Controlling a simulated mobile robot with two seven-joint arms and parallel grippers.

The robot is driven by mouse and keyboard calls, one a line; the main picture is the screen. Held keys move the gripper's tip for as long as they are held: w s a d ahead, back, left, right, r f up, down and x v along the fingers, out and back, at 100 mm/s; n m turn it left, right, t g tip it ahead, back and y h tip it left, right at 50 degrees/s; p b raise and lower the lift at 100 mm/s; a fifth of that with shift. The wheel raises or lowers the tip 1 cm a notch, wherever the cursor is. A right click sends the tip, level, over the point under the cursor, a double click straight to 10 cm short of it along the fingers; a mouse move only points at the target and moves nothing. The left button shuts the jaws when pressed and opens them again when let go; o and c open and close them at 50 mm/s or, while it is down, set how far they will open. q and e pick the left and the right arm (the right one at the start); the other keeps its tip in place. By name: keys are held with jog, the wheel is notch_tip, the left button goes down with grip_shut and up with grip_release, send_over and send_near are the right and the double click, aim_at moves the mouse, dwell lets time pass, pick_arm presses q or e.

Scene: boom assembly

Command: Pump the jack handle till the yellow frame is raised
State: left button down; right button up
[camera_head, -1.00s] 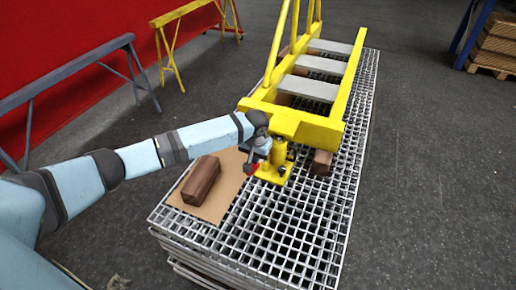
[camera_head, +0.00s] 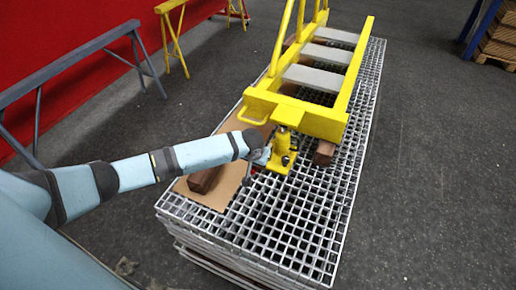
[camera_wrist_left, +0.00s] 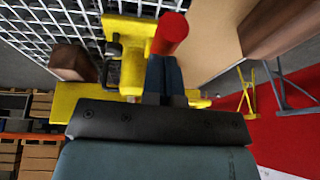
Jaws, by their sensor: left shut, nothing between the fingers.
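The yellow frame (camera_head: 322,125) lies over the grating, its near crossbeam above a yellow jack (camera_head: 281,152). The jack also shows in the wrist view (camera_wrist_left: 134,68). The jack handle ends in a red grip (camera_wrist_left: 171,32), seen just beyond my left fingertips. My left gripper (camera_head: 258,168) is beside the jack on its left, low over the grating. In the wrist view its dark fingers (camera_wrist_left: 165,75) are together with nothing between them. Whether they touch the red grip I cannot tell. My right gripper is out of view.
A brown block (camera_head: 204,180) on a cardboard sheet (camera_head: 216,195) is partly hidden by my left arm. Another brown block (camera_head: 324,152) is by the frame's near right corner. The stacked grating (camera_head: 290,235) is clear in front. A grey trestle (camera_head: 75,65) stands left.

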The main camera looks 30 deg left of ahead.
aim_at(253, 173)
pick_arm(q)
jog(key=f+t, duration=0.1)
jog(key=s+f+t, duration=0.1)
jog(key=f, duration=0.1)
jog(key=f+t, duration=0.1)
jog(key=f, duration=0.1)
jog(key=shift+s+d+f, duration=0.1)
jog(key=shift+s, duration=0.25)
jog(key=shift+f, duration=0.7)
jog(key=shift+s+f+b, duration=0.15)
jog(key=shift+b, duration=0.15)
jog(key=shift+f, duration=0.1)
